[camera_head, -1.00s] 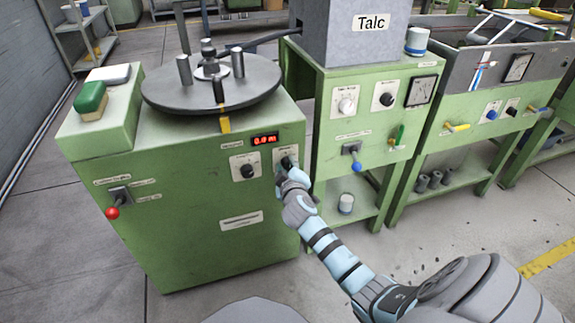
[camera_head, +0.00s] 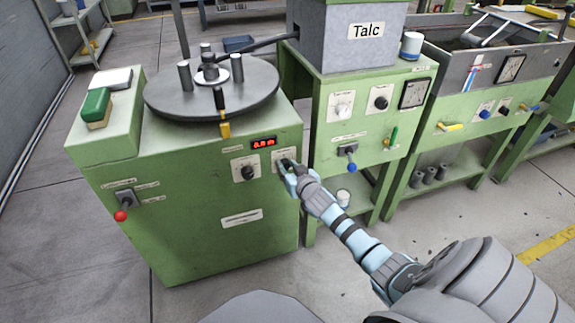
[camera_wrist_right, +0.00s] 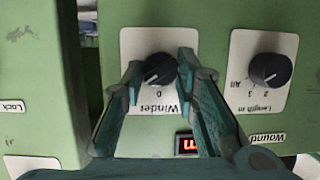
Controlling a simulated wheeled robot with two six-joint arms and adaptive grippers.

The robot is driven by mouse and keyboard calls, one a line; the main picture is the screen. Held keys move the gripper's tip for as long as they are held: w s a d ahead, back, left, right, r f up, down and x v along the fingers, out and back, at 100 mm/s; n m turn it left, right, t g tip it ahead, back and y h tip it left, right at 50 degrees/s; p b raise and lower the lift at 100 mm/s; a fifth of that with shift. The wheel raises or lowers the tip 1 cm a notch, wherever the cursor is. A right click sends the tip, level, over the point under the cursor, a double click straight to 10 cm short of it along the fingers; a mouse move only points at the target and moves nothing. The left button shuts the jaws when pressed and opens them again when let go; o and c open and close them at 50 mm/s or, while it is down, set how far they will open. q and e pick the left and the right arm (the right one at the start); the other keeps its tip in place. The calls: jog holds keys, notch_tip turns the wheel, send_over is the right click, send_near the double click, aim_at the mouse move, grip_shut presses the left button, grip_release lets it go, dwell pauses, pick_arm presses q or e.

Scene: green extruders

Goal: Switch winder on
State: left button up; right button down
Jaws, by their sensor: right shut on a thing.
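The winder (camera_head: 190,220) is a green cabinet with a dark round turntable (camera_head: 165,103) on top. In the right wrist view, upside down, its black knob (camera_wrist_right: 160,69) sits on a white plate lettered "Winder" and "0". A pale mark on the knob points toward the lower left of that view. My right gripper (camera_wrist_right: 160,75) is shut on this knob, one finger on each side. In the head view the right gripper (camera_head: 289,168) is at the cabinet's upper right front and partly hides the knob. My left gripper is not in view.
Left of the gripper in the head view is a second knob (camera_head: 248,173), under a red-lit display (camera_head: 263,143). A red-tipped lever (camera_head: 121,214) is at the cabinet's left. The Talc machine (camera_head: 352,70) stands close on the right, with a blue-tipped lever (camera_head: 351,166).

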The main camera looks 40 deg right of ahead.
jog(key=shift+d+m, duration=0.1)
jog(key=shift+m, duration=0.2)
dwell(0.4)
jog(key=c, duration=1.3)
grip_release()
jog(key=v, duration=1.2)
jog(key=shift+s+d, duration=0.1)
jog(key=shift+d, duration=0.05)
